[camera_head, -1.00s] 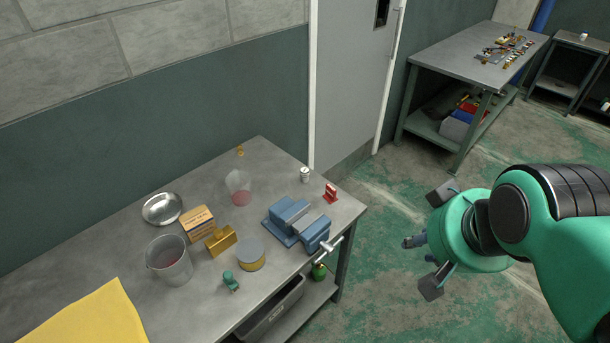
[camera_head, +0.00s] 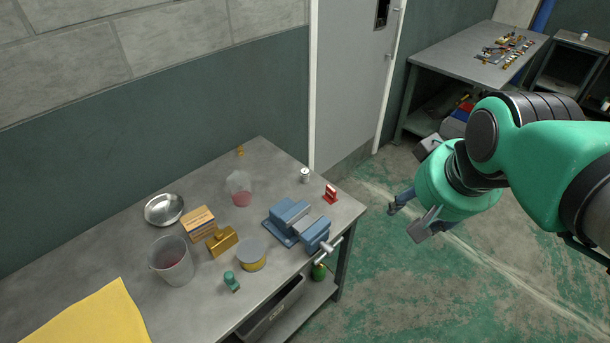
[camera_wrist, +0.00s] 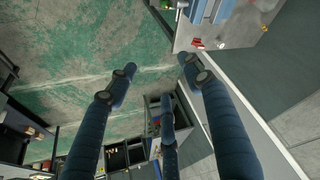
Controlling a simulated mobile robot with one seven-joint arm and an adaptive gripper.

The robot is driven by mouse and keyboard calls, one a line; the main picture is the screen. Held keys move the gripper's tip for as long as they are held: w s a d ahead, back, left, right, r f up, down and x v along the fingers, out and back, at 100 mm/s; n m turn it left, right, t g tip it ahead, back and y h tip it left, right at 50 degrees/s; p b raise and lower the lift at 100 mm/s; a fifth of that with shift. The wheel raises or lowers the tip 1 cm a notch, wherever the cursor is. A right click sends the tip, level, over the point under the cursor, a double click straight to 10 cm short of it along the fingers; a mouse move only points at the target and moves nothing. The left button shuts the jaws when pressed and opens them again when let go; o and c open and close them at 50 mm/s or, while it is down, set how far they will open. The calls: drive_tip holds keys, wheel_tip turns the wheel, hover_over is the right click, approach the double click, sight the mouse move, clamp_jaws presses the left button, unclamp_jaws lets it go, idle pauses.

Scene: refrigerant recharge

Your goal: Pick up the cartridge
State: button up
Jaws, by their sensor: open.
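My gripper (camera_head: 412,195) is at the right in the head view, over the floor beyond the bench's right end. Its three fingers are spread and empty; they also show in the wrist view (camera_wrist: 155,82). I cannot tell for sure which thing is the cartridge. A small green canister (camera_head: 319,271) stands low beside the workbench leg, partly hidden under the vise. A small white can (camera_head: 305,175) stands on the workbench (camera_head: 110,245), near its back right. My gripper is well apart from both.
On the bench are a blue vise (camera_head: 298,222), a red object (camera_head: 330,194), a yellow-banded tin (camera_head: 251,254), a cardboard box (camera_head: 199,222), beakers, a metal bowl (camera_head: 164,209) and a yellow cloth (camera_head: 90,318). A second table (camera_head: 462,62) with small parts stands behind. The floor between is clear.

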drive_tip(key=w+a+r+p, duration=0.2)
drive_tip(key=w+r, duration=0.1)
drive_tip(key=w, duration=0.7)
drive_tip(key=g+p, duration=0.5)
drive_tip(key=p, duration=0.5)
hover_over(305, 171)
wheel_tip(305, 171, down, 30)
drive_tip(key=shift+w+n, duration=0.1)
drive_tip(key=shift+n, duration=0.2)
drive_tip(key=shift+f, duration=4.25)
drive_tip(key=shift+f, duration=0.1)
